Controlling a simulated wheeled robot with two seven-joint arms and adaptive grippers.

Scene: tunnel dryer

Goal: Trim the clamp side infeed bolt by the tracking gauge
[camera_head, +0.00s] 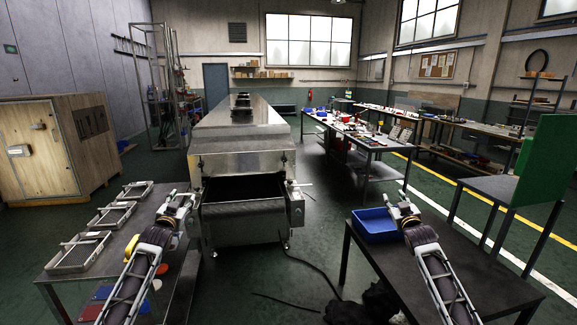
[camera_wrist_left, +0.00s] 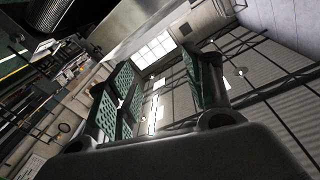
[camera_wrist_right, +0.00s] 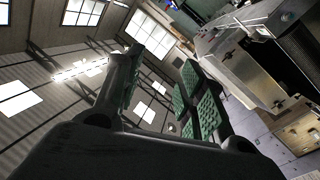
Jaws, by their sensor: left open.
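The steel tunnel dryer (camera_head: 240,148) stands in the middle of the head view, with its dark infeed mouth facing me. A small bracket with a thin rod (camera_head: 296,188) sticks out at the right of the mouth. I cannot make out the infeed bolt or the tracking gauge at this size. My left gripper (camera_head: 182,202) is raised near the left front corner of the dryer. Its padded fingers are apart and empty in the left wrist view (camera_wrist_left: 165,92). My right gripper (camera_head: 402,208) is above the right bench, by the blue tray. Its fingers are apart and empty in the right wrist view (camera_wrist_right: 160,95).
A left table (camera_head: 60,285) holds several framed trays (camera_head: 80,252). The dark right bench (camera_head: 450,270) carries a blue tray (camera_head: 368,237), with a green panel (camera_head: 540,160) behind. A black cable (camera_head: 310,264) lies on the floor before the dryer. A wooden cabinet (camera_head: 50,150) stands left.

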